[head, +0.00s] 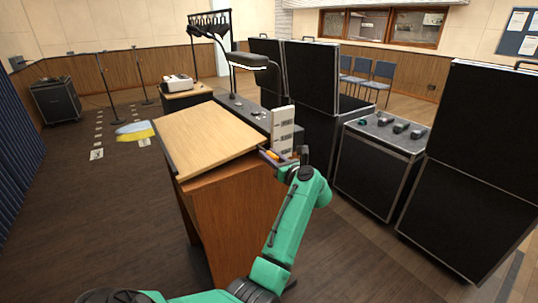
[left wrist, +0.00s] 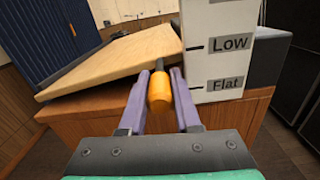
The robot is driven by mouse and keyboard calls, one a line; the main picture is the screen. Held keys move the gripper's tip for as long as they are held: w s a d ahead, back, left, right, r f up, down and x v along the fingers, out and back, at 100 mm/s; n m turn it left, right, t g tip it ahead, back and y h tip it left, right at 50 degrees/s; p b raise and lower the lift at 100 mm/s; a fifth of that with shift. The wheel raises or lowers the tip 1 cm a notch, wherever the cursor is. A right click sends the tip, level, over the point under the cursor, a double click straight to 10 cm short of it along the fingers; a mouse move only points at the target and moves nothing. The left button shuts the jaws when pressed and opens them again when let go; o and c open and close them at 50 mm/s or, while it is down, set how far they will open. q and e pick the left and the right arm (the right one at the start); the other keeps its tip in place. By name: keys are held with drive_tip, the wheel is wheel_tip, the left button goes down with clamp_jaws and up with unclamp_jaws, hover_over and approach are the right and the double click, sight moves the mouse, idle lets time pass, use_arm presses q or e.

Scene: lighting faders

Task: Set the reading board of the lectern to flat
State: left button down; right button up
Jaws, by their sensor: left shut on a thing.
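The lectern (head: 235,225) is a brown wooden cabinet with a light wood reading board (head: 208,135) on top. The board is tilted; it also shows at a slope in the left wrist view (left wrist: 115,58). A white scale plate (head: 283,130) stands upright at the board's right side. In the left wrist view its marks read "Low" (left wrist: 230,43) and, below it, "Flat" (left wrist: 225,84). An orange knob (left wrist: 160,94) on a dark stem sits at the board's edge, left of the scale. My left gripper (left wrist: 161,82) has its purple fingers shut on this knob. My right gripper is out of view.
Tall black cases (head: 315,80) stand behind and right of the lectern. A lower case (head: 375,165) with small dark items on top is at the right. Open wooden floor (head: 100,220) lies to the left.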

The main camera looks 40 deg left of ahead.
use_arm(q)
drive_tip(key=shift+m, duration=0.8)
wheel_tip(320, 180, down, 4)
drive_tip(key=shift+f+b, duration=0.15)
drive_tip(key=shift+b, duration=0.6)
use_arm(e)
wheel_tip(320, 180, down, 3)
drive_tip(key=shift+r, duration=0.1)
use_arm(q)
drive_tip(key=c, duration=0.9)
unclamp_jaws()
drive_tip(key=shift+w+f, duration=0.1)
drive_tip(key=shift+a, duration=0.15)
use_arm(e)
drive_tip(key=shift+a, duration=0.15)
